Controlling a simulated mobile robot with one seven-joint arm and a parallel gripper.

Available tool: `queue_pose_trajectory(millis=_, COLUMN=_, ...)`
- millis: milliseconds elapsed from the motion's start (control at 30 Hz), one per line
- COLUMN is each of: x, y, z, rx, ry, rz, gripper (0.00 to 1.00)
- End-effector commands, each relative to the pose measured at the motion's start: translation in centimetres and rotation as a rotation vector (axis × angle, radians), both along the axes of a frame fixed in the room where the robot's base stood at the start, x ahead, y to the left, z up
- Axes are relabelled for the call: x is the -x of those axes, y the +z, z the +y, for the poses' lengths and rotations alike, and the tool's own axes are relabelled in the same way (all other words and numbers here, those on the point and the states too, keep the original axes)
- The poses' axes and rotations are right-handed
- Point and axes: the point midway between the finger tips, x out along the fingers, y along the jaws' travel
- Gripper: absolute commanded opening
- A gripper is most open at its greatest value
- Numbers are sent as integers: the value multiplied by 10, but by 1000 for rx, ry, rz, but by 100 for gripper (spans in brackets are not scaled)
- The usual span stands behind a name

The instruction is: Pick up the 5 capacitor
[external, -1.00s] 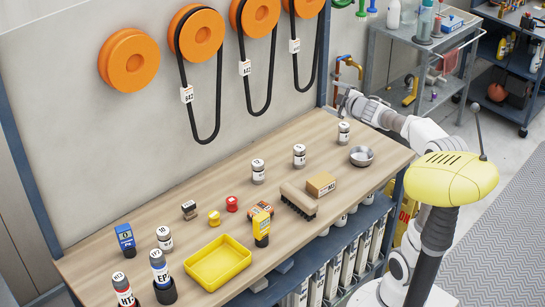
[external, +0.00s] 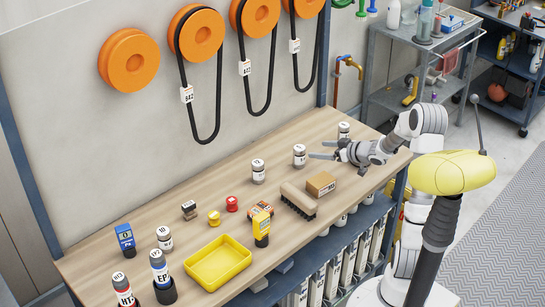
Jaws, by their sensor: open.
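Several grey capacitors with white numbered tops stand upright on the wooden bench. One (external: 299,158) stands right of centre, one (external: 344,130) stands near the far right end, one (external: 258,174) is near the middle, and one (external: 165,240) is at the left. The numbers are too small for me to tell surely which is 5. My gripper (external: 318,149) is open and empty, its fingers pointing left. In the picture its tips are just right of the right-of-centre capacitor, apart from it.
A cardboard box (external: 321,185) and a brush (external: 298,203) lie in front of my gripper. Belts (external: 270,80) hang on the wall behind. The bench between the wall and the capacitors is mostly clear.

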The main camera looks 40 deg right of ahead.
Motion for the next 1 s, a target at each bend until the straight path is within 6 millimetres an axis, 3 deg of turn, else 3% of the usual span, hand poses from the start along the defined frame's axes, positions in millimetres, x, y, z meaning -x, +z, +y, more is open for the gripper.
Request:
queue_pose_trajectory(millis=300, x=-60, y=-27, z=9, rx=2, ry=2, rz=1, gripper=89)
queue_pose_trajectory(millis=1000, x=-120, y=-54, z=20, rx=4, ry=-1, rz=1, gripper=89)
